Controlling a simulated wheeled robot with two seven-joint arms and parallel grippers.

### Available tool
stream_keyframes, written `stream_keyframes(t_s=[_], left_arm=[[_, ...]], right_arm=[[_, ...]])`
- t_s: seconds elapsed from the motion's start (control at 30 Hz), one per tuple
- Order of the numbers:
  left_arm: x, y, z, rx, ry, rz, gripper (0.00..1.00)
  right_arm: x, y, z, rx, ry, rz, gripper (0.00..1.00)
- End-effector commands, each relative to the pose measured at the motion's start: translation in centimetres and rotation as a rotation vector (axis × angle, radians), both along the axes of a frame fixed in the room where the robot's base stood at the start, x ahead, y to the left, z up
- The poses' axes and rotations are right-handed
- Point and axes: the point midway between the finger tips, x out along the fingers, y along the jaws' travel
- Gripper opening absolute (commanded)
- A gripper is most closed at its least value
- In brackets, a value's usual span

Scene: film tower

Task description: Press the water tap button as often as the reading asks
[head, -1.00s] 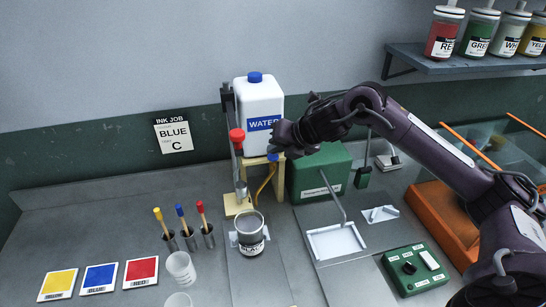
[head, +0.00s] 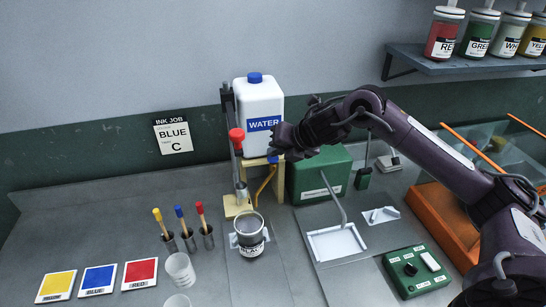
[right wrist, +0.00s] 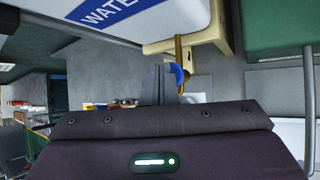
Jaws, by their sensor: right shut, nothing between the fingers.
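The white water container (head: 262,105) with a blue cap stands on a light wooden stand at the back. The blue tap button (head: 273,160) is at its lower front, partly hidden by my right gripper (head: 275,152). In the right wrist view the button (right wrist: 178,76) shows just beyond the shut, empty fingers (right wrist: 160,84). Whether they touch it I cannot tell. A steel cup with a black label (head: 249,238) stands in front of the stand. The ink job card (head: 173,138) on the wall reads BLUE, C. My left gripper is not in view.
Colour cards (head: 100,277), brush holders (head: 190,240) and clear cups (head: 180,268) are at front left. A green switch box (head: 417,270) is at front right.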

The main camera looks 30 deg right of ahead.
Motion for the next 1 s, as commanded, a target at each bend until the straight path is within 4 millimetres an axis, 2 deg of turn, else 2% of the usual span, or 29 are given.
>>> stream_keyframes(t_s=[0.67, 1.0], left_arm=[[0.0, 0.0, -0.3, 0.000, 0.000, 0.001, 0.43], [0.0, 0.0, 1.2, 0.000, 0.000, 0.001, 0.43]], right_arm=[[-0.1, 0.0, -0.6, -0.001, 0.004, 0.001, 0.00], [0.0, 0.0, 1.3, -0.001, 0.003, 0.001, 0.00]])
